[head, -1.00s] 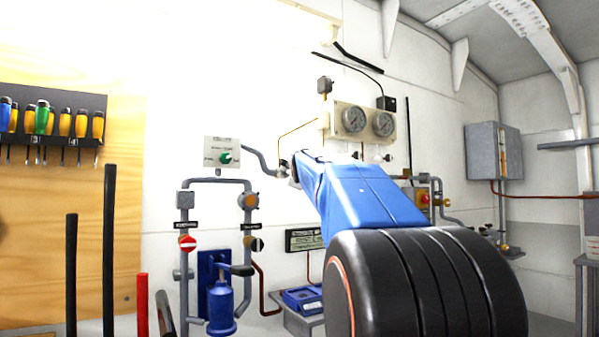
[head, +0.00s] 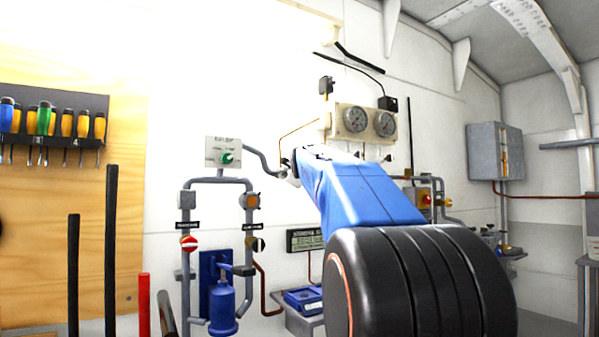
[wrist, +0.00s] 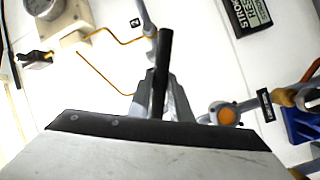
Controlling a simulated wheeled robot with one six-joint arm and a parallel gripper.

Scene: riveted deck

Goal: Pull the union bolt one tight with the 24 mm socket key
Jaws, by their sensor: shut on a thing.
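In the wrist view my gripper (wrist: 160,103) is shut on a dark bar, which I take to be the 24 mm socket key (wrist: 163,65). The bar stands up between the grey fingers, and its lower end is hidden by the gripper. A thin orange tube (wrist: 105,72) runs in behind the fingers. I cannot see union bolt one or whether the key sits on it. In the head view my blue arm reaches to the wall below the gauges, and the key cannot be made out.
Two gauges (head: 368,122) are on the wall above my arm. A valve loop (head: 218,184) and a blue hand pump (head: 222,305) stand left of it. Upright black bars (head: 110,250) and a screwdriver rack (head: 55,110) are at the far left. A grey box (head: 494,150) hangs at right.

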